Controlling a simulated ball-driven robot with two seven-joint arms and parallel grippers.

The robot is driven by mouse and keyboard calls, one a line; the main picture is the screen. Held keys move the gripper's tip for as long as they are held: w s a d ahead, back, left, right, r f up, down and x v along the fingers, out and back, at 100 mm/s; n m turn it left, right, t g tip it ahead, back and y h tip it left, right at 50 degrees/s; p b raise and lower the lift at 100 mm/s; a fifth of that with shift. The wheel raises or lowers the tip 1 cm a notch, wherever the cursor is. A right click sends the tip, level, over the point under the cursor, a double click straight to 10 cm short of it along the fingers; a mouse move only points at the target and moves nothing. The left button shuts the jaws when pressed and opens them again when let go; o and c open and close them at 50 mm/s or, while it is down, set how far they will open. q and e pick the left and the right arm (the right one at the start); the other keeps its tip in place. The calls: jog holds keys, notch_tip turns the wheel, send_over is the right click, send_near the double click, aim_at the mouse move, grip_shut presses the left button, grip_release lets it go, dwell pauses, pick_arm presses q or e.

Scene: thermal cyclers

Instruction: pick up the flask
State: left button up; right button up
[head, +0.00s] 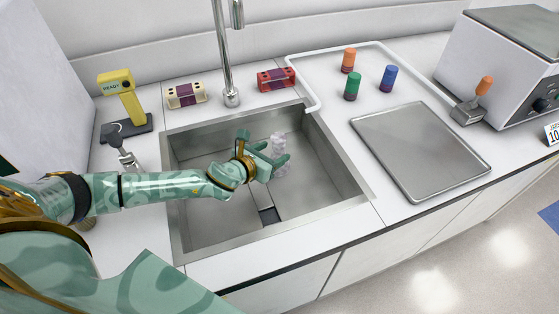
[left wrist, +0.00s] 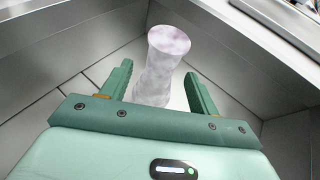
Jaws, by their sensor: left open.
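The flask (head: 279,145) is a pale, whitish-purple vessel with a mottled surface. It is inside the steel sink (head: 190,225), toward its back right. My left gripper (head: 281,160) is in the sink at the flask, with its jaws open. In the left wrist view the flask (left wrist: 158,65) rises beyond and between the two green fingers of the left gripper (left wrist: 160,82). I cannot tell whether either finger touches it. The flask's lower part is partly hidden by the gripper in the head view. My right gripper is not in view.
A faucet (head: 224,60) stands behind the sink. The sink walls surround the gripper. A yellow device (head: 122,95) and two small racks, pale (head: 186,95) and red (head: 276,79), stand behind. A metal tray (head: 420,150) and several coloured-capped containers are on the right.

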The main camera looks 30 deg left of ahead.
aim_at(275, 153)
pick_arm(q)
jog(key=w+f+b, duration=0.1)
jog(key=w+f, duration=0.1)
jog(key=shift+w+d+f+b, duration=0.1)
jog(key=shift+w+d+b, duration=0.1)
jog(key=shift+w+b, duration=0.15)
jog(key=shift+w, duration=0.2)
jog(key=shift+r, duration=0.2)
jog(key=c, duration=1.1)
jog(key=shift+o, duration=0.2)
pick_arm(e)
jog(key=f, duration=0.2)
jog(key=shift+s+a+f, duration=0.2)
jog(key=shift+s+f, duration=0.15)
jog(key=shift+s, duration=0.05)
